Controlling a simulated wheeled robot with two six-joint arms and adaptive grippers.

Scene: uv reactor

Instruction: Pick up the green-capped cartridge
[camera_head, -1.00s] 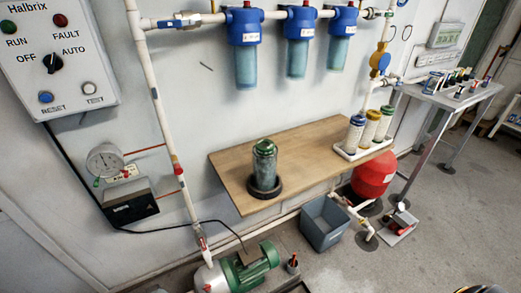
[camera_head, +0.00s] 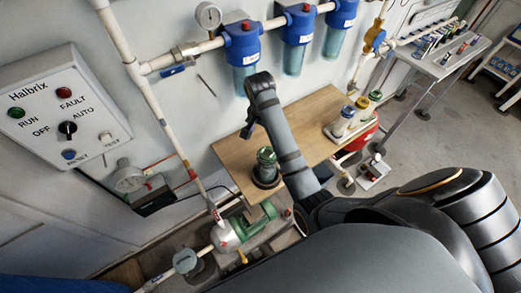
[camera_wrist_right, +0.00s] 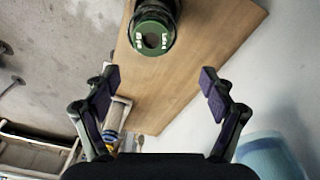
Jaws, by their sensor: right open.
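A cylinder with a dark green top (camera_head: 266,157) stands in a black ring on the wooden shelf (camera_head: 318,112); its top also shows at the upper edge of the right wrist view (camera_wrist_right: 154,38). A white tray at the shelf's right end holds capped white cartridges: blue (camera_head: 346,113), yellow (camera_head: 362,104) and green (camera_head: 375,96). My right gripper (camera_head: 247,128) hangs above the shelf's left part. In the wrist view its fingers (camera_wrist_right: 156,88) are spread and empty, apart from the dark green top. My left gripper is out of view.
Blue-headed filter housings (camera_head: 243,45) hang on the wall behind the shelf. White pipes (camera_head: 160,105) run to its left. A green pump (camera_head: 243,226) stands below. A metal side table (camera_head: 440,65) with small items is at the right.

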